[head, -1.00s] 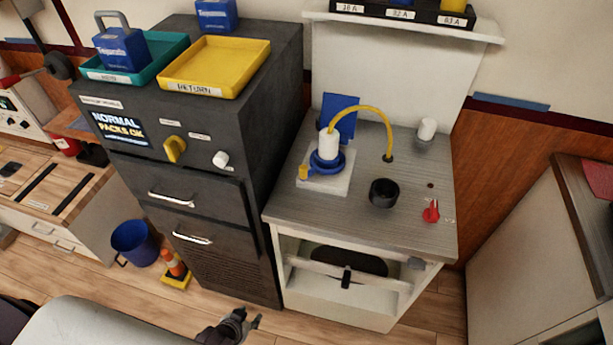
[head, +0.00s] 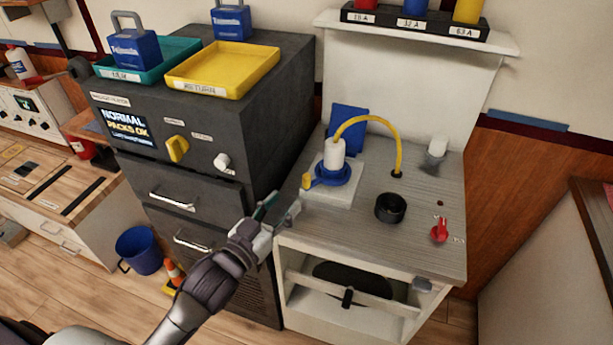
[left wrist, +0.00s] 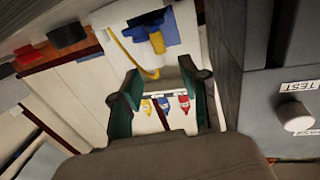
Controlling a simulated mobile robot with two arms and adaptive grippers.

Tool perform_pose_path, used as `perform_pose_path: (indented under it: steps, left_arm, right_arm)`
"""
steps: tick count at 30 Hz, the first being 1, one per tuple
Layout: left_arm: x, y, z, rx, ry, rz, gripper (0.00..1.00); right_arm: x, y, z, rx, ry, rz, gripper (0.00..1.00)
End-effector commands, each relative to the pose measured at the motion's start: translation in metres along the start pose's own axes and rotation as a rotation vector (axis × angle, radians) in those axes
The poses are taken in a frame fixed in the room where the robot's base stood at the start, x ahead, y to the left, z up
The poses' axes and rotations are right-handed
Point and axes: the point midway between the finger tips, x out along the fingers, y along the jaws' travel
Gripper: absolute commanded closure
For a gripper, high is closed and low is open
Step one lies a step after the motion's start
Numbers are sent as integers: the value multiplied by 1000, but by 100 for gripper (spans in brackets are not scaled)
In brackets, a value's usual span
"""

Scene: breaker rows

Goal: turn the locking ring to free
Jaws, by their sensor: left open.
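The blue locking ring (head: 333,175) sits around the base of a white upright plug (head: 334,153) on a pale plate on the grey counter. A yellow tab (head: 307,182) shows at the ring's left side. A yellow cable (head: 384,120) arches from the plug's top to a hole in the counter. My left gripper (head: 275,208) is open and empty, at the counter's left front edge, apart from the ring and to its lower left. In the left wrist view, the open teal fingers (left wrist: 158,92) frame the wall; blue parts and yellow cable show beyond. My right gripper is out of view.
A dark cabinet (head: 250,150) with drawers, a yellow knob (head: 177,149) and a white knob stands close left of the counter. A black cup-like socket (head: 390,208), a red knob (head: 439,230) and a grey-white fitting (head: 435,152) are on the counter. A shelf (head: 420,38) overhangs behind.

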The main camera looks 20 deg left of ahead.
Motion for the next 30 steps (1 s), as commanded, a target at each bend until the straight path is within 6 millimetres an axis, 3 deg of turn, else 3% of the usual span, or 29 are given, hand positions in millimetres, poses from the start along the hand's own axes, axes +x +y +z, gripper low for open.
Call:
perform_pose_path:
  steps: [6, 13, 18, 27, 30]
  left_arm:
    - [50, 0, -3, 2, 1, -1, 55]
    - [87, 0, -1, 0, -1, -1, 55]
    - [98, 0, 0, 0, -2, -1, 55]
    - [100, 0, 1, 0, -2, 0, 55]
    - [100, 0, 1, 0, -2, 0, 70]
  right_arm:
    - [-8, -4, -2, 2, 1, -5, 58]
    - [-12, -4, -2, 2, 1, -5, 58]
    - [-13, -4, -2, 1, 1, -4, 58]
    - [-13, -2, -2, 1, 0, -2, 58]
    - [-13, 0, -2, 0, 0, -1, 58]
